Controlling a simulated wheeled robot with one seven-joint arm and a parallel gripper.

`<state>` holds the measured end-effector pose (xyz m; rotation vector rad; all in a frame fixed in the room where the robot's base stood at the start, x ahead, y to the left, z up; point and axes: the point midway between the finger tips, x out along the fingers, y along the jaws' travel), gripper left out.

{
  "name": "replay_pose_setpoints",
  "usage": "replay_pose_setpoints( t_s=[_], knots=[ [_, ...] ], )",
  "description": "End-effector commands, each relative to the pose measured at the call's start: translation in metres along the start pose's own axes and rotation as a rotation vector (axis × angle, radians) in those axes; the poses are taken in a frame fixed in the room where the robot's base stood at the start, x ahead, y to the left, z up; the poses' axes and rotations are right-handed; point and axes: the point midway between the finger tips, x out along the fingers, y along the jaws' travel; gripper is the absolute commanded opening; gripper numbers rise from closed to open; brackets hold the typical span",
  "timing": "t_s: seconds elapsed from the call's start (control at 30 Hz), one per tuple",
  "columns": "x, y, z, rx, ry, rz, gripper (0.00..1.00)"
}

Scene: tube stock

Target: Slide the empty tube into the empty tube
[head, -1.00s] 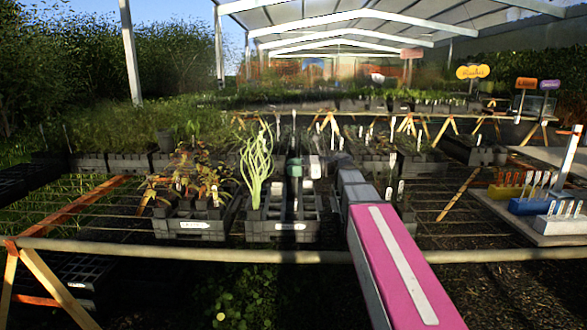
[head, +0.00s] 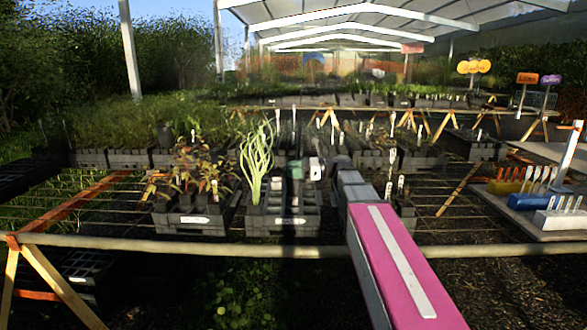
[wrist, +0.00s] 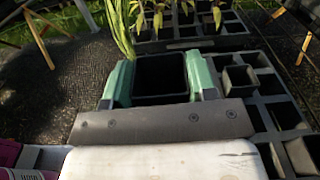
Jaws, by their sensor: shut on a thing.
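My gripper (wrist: 160,82) is shut on a black square tube (wrist: 160,68), with green fingers at its left and right sides. The tube's mouth faces the wrist camera, and its inside looks dark and empty. Its lower end is hidden. In the head view my gripper (head: 304,170) is above the right part of the front grey tray (head: 283,226); the held tube is hard to make out there. Another dark square tube (wrist: 239,78) stands in a tray cell to the right of the gripper in the wrist view, apart from it, and looks empty.
Pale green upright leaves (head: 254,160) rise close left of my gripper. A tray of reddish plants (head: 190,222) stands left of that. More plant trays (head: 465,147) stand behind. A board with coloured label blocks (head: 545,218) is at the right. Open mesh bench lies between.

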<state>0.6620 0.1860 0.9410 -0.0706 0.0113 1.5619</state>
Motion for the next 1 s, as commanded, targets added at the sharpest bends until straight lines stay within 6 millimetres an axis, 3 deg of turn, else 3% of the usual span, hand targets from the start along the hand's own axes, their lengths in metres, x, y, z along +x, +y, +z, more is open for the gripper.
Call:
replay_pose_setpoints(
  t_s=[1.0],
  knots=[
    [0.002,0.001,-0.035,-0.001,0.000,0.000,0.27]
  ],
)
